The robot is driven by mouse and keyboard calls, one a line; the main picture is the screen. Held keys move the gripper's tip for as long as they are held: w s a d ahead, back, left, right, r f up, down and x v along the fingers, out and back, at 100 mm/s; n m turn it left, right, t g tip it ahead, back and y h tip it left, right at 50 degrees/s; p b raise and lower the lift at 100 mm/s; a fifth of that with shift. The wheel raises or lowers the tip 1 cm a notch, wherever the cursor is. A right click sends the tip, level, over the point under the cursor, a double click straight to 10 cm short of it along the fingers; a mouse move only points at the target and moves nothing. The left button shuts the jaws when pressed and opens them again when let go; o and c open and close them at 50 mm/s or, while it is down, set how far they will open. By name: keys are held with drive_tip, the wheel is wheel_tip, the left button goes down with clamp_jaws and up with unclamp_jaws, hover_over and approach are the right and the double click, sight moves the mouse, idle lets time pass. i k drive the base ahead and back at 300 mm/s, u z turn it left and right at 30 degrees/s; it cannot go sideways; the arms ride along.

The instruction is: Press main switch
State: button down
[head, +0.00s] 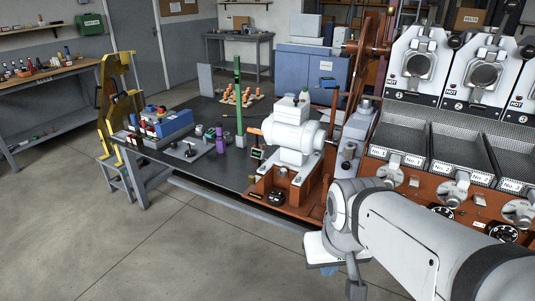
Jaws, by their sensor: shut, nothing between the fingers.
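The sample roaster (383,227) stands at the right, with an orange-brown body, a row of perforated trays marked with numbers and white-fronted roasting heads above them. Dark round dials (503,233) and several handles show on its front. I cannot pick out the main switch for certain; much of the lower front is hidden behind my arm. My white and grey arm comes in from the lower right and bends down in front of the roaster's left end. I see no gripper fingers in this view.
Left of the roaster, a white machine (289,128) stands on a brown base. The dark table (215,173) holds a blue box, a purple cylinder, a green post and orange pieces. A yellow frame (118,100) stands at its left end. The floor (150,245) at front left is clear.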

sight(273, 193)
drive_tip(key=i, duration=1.25)
drive_tip(key=u, duration=0.1)
